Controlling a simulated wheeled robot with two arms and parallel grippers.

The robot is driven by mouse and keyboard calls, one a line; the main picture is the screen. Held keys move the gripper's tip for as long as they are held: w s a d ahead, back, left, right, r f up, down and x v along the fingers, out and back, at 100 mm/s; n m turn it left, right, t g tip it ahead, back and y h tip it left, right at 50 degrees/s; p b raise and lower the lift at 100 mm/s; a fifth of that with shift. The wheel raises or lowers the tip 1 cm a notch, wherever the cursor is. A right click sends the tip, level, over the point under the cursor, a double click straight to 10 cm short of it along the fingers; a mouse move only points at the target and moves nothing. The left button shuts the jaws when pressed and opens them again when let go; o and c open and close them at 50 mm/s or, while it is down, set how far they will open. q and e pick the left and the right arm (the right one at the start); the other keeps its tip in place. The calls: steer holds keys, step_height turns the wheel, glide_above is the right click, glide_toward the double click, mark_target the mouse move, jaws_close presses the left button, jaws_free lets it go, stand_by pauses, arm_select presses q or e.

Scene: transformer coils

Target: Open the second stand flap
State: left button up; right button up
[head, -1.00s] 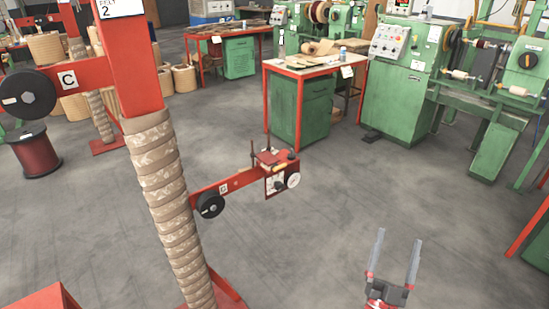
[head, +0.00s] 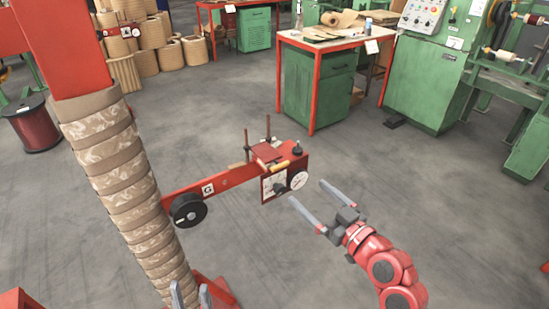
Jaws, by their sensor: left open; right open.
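The stand with the paper-wrapped column (head: 125,185) is at the left, with a red upper frame (head: 70,45). Which part is the flap I cannot tell. My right gripper (head: 307,192) is open and empty, its fingertips pointing at the box's dial side, seemingly just short of it. My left gripper (head: 190,293) shows only its two spread fingertips at the bottom edge, in front of the column.
A black disc (head: 188,210) sits on the red arm near the column. A workbench (head: 335,40) with a green cabinet stands behind. Green machines (head: 432,75) are at the back right. A dark red spool (head: 35,127) is at the left. The floor right of the box is clear.

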mark_target(274, 159)
steer(key=p+x, duration=0.1)
steer(key=x, duration=1.5)
steer(key=shift+w+a, duration=0.1)
steer(key=shift+w, duration=0.05)
jaws_close()
